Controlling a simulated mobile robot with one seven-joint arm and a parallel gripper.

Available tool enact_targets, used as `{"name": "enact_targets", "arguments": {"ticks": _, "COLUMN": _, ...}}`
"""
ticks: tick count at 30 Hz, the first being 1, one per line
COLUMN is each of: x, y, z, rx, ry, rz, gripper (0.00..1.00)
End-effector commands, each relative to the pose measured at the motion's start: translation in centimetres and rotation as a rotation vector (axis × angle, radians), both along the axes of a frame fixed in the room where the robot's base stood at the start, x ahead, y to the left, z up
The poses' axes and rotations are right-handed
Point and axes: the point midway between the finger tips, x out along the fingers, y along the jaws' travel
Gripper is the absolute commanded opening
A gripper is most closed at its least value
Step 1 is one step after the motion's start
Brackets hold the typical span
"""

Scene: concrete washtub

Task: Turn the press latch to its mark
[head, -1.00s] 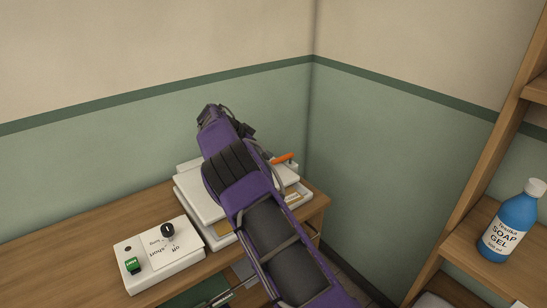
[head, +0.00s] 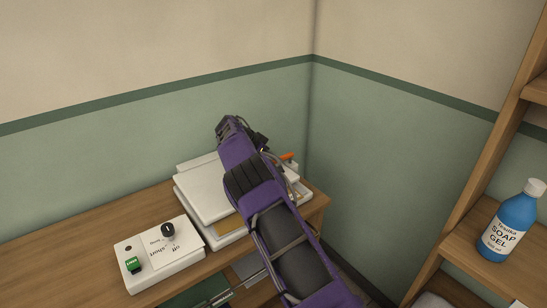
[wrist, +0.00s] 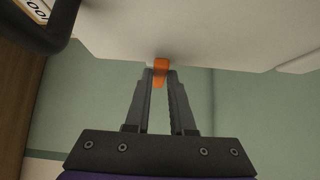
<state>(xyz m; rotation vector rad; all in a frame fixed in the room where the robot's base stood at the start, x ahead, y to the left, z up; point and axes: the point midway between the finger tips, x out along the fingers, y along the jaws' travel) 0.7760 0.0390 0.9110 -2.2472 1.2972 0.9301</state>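The press is a flat white slab-like unit (head: 200,195) on the wooden bench. Its orange latch handle (head: 288,156) sticks out at the back right, partly hidden by my arm. In the wrist view the latch handle (wrist: 160,68) lies between the fingertips of my gripper (wrist: 160,82) and fills most of the gap. A gap also runs between the fingers behind it. I cannot tell whether they press on the handle. In the head view my fingers are hidden behind my purple arm. The latch's mark cannot be made out.
A white control box (head: 160,258) with a black knob and a green switch stands left of the press. Green walls meet in a corner close behind and right of it. A wooden shelf (head: 470,240) at right holds a blue soap gel bottle (head: 508,222).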

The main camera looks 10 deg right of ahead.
Motion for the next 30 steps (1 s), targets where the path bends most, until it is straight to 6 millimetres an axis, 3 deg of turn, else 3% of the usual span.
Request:
{"name": "enact_targets", "arguments": {"ticks": 2, "x": 0.01, "y": 0.02, "z": 0.02, "rx": 0.000, "ry": -0.001, "rz": 0.001, "gripper": 0.00}}
{"name": "enact_targets", "arguments": {"ticks": 30, "x": 0.04, "y": 0.05, "z": 0.08, "rx": 0.001, "ry": -0.001, "rz": 0.001, "gripper": 0.00}}
